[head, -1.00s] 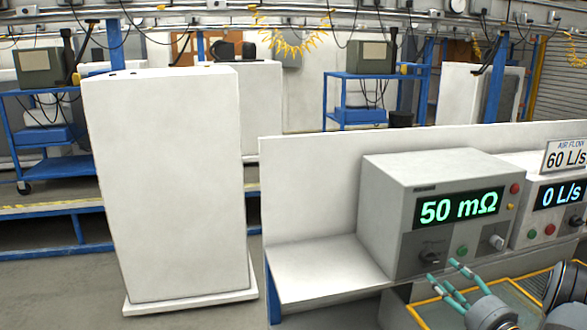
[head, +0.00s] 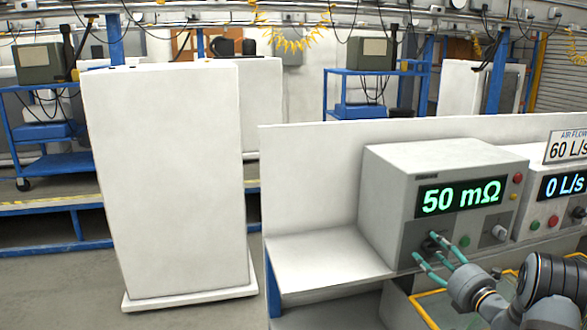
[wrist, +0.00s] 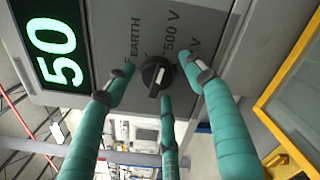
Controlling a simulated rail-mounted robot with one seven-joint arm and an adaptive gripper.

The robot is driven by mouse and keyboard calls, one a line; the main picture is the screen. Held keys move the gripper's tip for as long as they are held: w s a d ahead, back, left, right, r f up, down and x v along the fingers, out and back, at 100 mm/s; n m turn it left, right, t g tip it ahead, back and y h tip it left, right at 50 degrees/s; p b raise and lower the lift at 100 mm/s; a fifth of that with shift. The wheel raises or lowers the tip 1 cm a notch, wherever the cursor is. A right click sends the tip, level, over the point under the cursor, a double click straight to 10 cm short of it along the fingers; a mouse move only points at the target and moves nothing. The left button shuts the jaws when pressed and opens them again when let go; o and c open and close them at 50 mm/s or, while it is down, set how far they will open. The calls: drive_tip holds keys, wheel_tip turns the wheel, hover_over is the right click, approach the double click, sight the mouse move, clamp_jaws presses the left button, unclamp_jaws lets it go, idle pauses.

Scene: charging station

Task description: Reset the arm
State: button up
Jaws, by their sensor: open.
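My gripper (head: 426,247) has three teal fingers, spread open and empty. In the head view it is in front of the left tester (head: 400,215), a grey box whose green display (head: 461,197) reads 50 mΩ. In the wrist view, the fingers (wrist: 160,84) are spread around a black rotary knob (wrist: 157,75) on the tester's panel, with "EARTH" and "500 V" printed beside it. I cannot tell whether any fingertip touches the knob or panel. In the head view the fingers partly hide the knob.
A second unit (head: 540,205) with a 0 L/s display stands right of the tester, under an air flow sign (head: 567,146). A yellow-edged tray (head: 425,312) lies below my gripper. The white shelf (head: 320,265) is bare, and a tall white cabinet (head: 168,185) stands at left.

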drive_tip(key=shift+s+d+f+n+b, duration=0.15)
drive_tip(key=shift+n+b, duration=0.15)
drive_tip(key=shift+n, duration=0.5)
drive_tip(key=n+b, duration=0.1)
drive_tip(key=n, duration=0.2)
drive_tip(key=shift+n, duration=0.3)
drive_tip(key=b+v, duration=0.5)
drive_tip(key=v, duration=0.5)
drive_tip(key=shift+s+a+f+n+g+y, duration=0.3)
drive_tip(key=shift+s+a+f+n+g, duration=0.6)
drive_tip(key=shift+f+n, duration=0.8)
drive_tip(key=shift+s+a+f+n+g+y, duration=0.3)
drive_tip(key=shift+s+a+f+n+g, duration=0.6)
drive_tip(key=shift+f, duration=1.3)
drive_tip(key=shift+s+a+f+n+g+y, duration=0.3)
drive_tip(key=shift+s+a+f+n+g, duration=0.3)
drive_tip(key=shift+s+f+n+g, duration=0.9)
drive_tip(key=shift+w+f+t, duration=0.3)
drive_tip(key=shift+w+f, duration=0.05)
drive_tip(key=shift+f, duration=0.05)
